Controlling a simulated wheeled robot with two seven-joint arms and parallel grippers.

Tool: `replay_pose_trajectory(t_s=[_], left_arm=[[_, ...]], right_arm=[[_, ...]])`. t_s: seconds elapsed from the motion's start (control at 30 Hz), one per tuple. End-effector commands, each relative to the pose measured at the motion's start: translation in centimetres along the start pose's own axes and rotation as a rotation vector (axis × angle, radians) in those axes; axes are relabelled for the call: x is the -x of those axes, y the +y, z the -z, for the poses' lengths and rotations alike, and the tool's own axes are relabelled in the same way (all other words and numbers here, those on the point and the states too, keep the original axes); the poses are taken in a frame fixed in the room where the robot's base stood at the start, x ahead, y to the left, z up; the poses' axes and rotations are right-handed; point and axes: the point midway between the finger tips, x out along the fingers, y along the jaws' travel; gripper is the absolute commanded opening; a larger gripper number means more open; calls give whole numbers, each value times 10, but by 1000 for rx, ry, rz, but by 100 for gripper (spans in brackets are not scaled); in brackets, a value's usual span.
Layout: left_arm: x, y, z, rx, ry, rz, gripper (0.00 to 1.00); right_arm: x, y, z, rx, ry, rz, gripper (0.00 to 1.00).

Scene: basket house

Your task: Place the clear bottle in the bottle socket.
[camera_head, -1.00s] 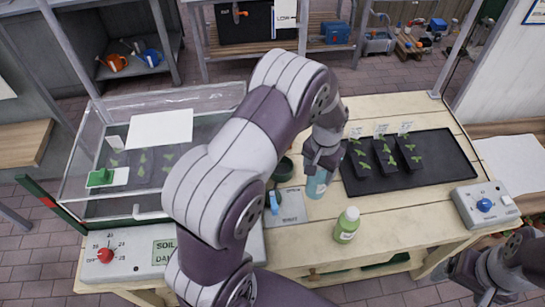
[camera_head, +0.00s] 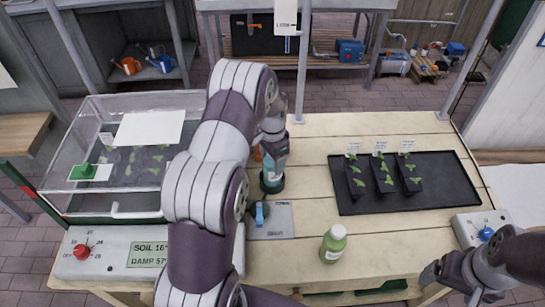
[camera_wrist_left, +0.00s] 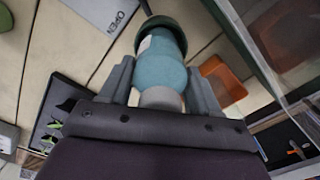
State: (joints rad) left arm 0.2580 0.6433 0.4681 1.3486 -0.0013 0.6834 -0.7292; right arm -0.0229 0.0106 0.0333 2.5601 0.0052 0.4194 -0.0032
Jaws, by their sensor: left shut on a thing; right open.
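The clear bottle, pale blue (camera_head: 274,170), is in my left gripper (camera_head: 273,135), which points down at the middle of the bench. In the left wrist view the bottle (camera_wrist_left: 160,62) sits between the two fingers (camera_wrist_left: 158,85). The dark green round bottle socket (camera_head: 271,185) is directly under the bottle. In the left wrist view its rim (camera_wrist_left: 177,23) curves around the bottle's lower end. I cannot tell whether the bottle rests on the socket's floor. My right gripper (camera_head: 452,287) is open and empty near the front right corner.
A green bottle (camera_head: 333,244) stands at the front. A switch plate with a blue lever (camera_head: 261,213) is just before the socket. The glass propagator (camera_head: 95,150) is left; a black seedling tray (camera_head: 440,180) is right. An orange pot (camera_wrist_left: 224,82) is close behind the socket.

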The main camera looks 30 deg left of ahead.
Motion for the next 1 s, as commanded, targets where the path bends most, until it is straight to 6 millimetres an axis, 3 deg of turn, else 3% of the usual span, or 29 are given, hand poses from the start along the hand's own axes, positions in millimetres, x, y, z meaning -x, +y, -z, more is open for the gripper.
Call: replay_pose_trajectory(t_s=[0.37,0.4,0.47,0.83,1.0], left_arm=[[-7,0,1,1,1,1,20],[-7,0,0,1,1,1,69],[-6,0,0,1,1,1,88],[2,0,1,1,3,3,88],[41,-1,1,1,6,5,88]], right_arm=[[-2,0,0,0,0,0,87],[-2,0,0,0,0,0,87],[-1,0,0,0,0,0,87],[-1,0,0,0,0,0,87],[-11,0,-1,0,0,0,87]])
